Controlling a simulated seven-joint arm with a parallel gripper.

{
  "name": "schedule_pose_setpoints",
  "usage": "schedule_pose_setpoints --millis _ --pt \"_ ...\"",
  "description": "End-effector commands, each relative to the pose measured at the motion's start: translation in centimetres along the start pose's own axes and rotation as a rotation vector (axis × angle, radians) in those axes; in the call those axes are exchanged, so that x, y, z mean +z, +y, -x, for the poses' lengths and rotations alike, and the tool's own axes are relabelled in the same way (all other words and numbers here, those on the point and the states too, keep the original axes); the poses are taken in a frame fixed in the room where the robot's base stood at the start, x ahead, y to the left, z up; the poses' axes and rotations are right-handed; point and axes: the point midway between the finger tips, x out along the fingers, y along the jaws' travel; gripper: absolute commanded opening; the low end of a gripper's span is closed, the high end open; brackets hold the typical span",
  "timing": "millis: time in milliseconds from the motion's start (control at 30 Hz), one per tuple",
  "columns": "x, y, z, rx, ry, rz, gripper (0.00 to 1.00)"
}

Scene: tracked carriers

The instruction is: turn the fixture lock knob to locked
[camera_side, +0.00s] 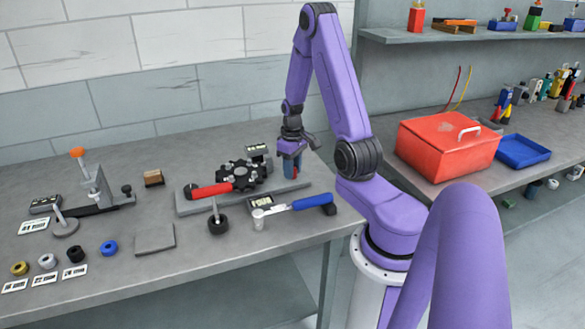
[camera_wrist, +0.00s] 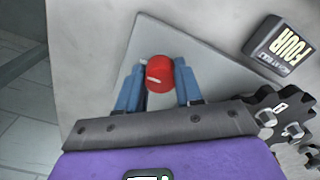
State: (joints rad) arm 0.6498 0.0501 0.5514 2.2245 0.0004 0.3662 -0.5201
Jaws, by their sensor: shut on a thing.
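The red lock knob (camera_wrist: 159,72) is round with a short white mark on its top. The mark lies roughly crosswise between the fingers in the wrist view. My gripper (camera_wrist: 159,84) has its blue fingers on either side of the knob and is shut on it. In the side view my gripper (camera_side: 291,167) points down at the right end of the grey fixture plate (camera_side: 190,208), and the knob is mostly hidden by the fingers. The plate (camera_wrist: 215,62) also shows in the wrist view. No lock labels are readable near the knob.
A black toothed wheel (camera_side: 237,172) with a red handle (camera_side: 211,190) stands on the plate, left of my gripper. A label block marked FOUR (camera_wrist: 280,52) is close by. A blue-handled tool (camera_side: 312,201) lies in front. A red box (camera_side: 445,145) stands right of my arm.

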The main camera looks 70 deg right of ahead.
Motion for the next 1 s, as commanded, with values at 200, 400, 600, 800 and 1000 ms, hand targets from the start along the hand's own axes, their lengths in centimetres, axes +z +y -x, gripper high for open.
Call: schedule_pose_setpoints --millis 200,400,600,800,1000 --pt "-0.1 0.0 0.1 0.001 0.002 0.002 0.61" --pt "0.0 0.0 0.0 0.001 0.001 0.001 0.61" --pt "-0.1 0.0 0.9 0.002 0.003 0.000 0.61" --pt "-0.1 0.1 3.9 0.004 0.006 0.000 0.61" --pt "-0.2 0.1 7.8 0.005 0.008 0.000 0.61"
